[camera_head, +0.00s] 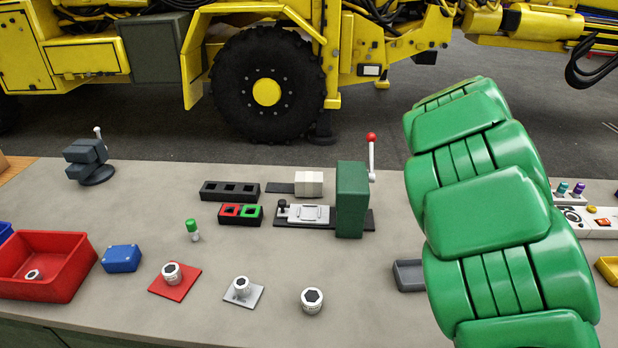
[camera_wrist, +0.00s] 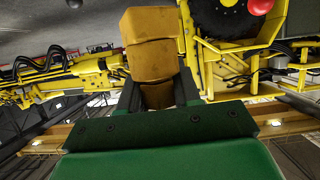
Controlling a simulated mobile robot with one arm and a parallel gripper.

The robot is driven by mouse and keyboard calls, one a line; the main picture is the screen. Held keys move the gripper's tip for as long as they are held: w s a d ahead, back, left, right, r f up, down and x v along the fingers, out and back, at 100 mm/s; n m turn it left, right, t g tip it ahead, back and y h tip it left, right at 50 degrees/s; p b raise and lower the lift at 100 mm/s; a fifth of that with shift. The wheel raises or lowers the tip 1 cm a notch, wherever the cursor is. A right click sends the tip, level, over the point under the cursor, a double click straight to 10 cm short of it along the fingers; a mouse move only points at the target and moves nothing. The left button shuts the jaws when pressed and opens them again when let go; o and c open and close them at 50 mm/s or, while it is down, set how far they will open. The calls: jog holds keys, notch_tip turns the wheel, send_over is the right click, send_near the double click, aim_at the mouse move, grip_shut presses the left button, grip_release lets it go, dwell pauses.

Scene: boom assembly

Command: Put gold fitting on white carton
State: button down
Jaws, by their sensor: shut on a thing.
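My gripper (camera_wrist: 155,92) shows in the wrist view, its dark fingers shut on a blocky, stepped gold-brown piece, which I take as the gold fitting (camera_wrist: 150,50). The fitting stands out beyond the fingers, with the yellow machine behind it and no table under it in that view. Its lower end is partly hidden between the fingers. In the head view neither the gripper nor the fitting shows. A small off-white box, which looks like the white carton (camera_head: 310,183), sits at the back middle of the table, beside a flat dark piece.
My green arm covers the right of the head view. A green press (camera_head: 352,200) with a red-knobbed lever stands right of the carton. Dark socket blocks (camera_head: 230,191) lie left of it. A red bin (camera_head: 62,248), a blue box (camera_head: 121,258) and several white fittings stand in front.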

jog(key=w+a+r+m+g+h, duration=0.1)
jog(key=w+a+m+h, duration=0.25)
jog(key=a, duration=0.25)
jog(key=w+a+r+m+g+h, duration=0.1)
jog(key=w+a+r+m+h, duration=0.2)
jog(key=a, duration=0.4)
jog(key=s+a+f+m+g+h, duration=0.25)
jog(key=s+a, duration=0.25)
jog(key=a, duration=0.3)
jog(key=s+a+f+m+g+h, duration=0.1)
jog(key=s+a+m+g+h, duration=0.15)
jog(key=s+a, duration=0.4)
jog(key=shift+w+a+f, duration=0.7)
jog(key=shift+w+f, duration=1.65)
jog(key=shift+w+a+f, duration=0.7)
jog(key=shift+w+f, duration=1.65)
jog(key=shift+w+a+f, duration=0.7)
jog(key=shift+w+f, duration=1.75)
jog(key=shift+w, duration=0.05)
